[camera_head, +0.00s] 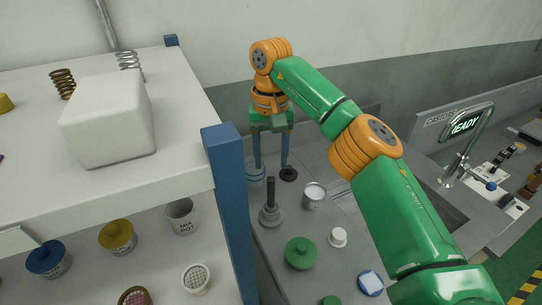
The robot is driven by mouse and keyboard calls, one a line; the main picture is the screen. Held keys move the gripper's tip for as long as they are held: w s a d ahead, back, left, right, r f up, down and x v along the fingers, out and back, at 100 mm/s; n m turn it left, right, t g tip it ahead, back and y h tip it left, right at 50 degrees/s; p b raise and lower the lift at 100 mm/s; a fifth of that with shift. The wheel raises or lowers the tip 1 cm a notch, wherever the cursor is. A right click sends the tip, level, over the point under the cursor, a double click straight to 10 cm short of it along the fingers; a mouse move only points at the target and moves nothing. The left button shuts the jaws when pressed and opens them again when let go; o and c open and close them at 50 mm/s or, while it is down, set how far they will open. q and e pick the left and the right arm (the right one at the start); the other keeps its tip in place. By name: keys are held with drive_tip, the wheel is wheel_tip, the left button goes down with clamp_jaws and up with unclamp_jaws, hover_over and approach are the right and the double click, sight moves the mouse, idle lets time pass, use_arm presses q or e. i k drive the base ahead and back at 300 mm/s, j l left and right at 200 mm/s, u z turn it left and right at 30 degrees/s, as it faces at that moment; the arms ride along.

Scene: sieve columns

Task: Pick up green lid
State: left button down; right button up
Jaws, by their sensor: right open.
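A round green lid (300,252) with a small knob on top lies on the grey counter, below the middle of the view. Another green round piece (331,300) shows only partly at the bottom edge; I cannot tell what it is. My right gripper (271,163) is open and points down over the far part of the counter. It is well behind the green lid, with nothing seen between its fingers. Its fingertips appear near a blue round piece and a black round piece; I cannot tell whether they touch. My left gripper is not in view.
A dark-handled grey piece (270,214), a metal can (313,195), a white lid (338,237) and a blue-rimmed piece (370,283) stand around the green lid. A white shelf with a blue post (230,200) rises at left. A sink tap (466,150) is at right.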

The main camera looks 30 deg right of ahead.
sight(300, 253)
drive_tip(key=k, duration=1.5)
